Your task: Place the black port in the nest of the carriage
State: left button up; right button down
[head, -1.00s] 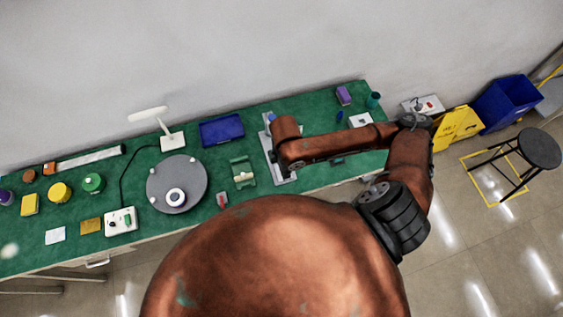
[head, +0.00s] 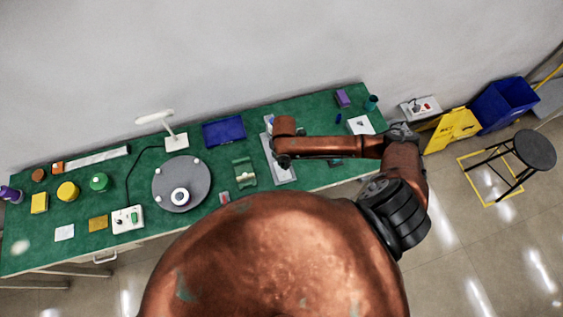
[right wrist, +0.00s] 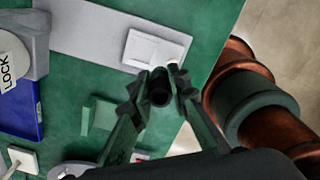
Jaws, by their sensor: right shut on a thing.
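My right gripper (right wrist: 160,88) is shut on the black port (right wrist: 160,94), a short dark cylinder seen end-on between the fingertips. In the right wrist view the pale carriage (right wrist: 151,48), with a square recessed nest, sits at the end of the grey rail plate (right wrist: 92,24). The port is just below the carriage in that picture; whether they touch cannot be told. In the head view the right gripper (head: 283,161) is over the rail plate (head: 285,174), and my arm hides the port and most of the carriage. My left gripper is not in view.
A green cradle (head: 245,172) stands left of the rail, and a grey turntable (head: 166,188) is further left. A blue tray (head: 223,131) lies behind. A white disc marked LOCK (right wrist: 9,66) is at the left of the wrist view. The table's front edge is close.

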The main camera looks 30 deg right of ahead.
aim_at(282, 160)
jog(key=w+f, duration=0.2)
jog(key=f, duration=0.1)
jog(key=shift+w+d+f, duration=0.15)
jog(key=shift+w+d, duration=0.2)
jog(key=shift+w, duration=0.05)
jog(key=shift+w+f, duration=0.15)
jog(key=shift+f, duration=1.5)
jog(key=shift+f, duration=0.2)
jog(key=c, duration=1.8)
grip_release()
jog(key=shift+c, duration=0.2)
jog(key=shift+r, duration=0.1)
notch_tip(282, 160, up, 12)
jog(key=shift+r, duration=0.1)
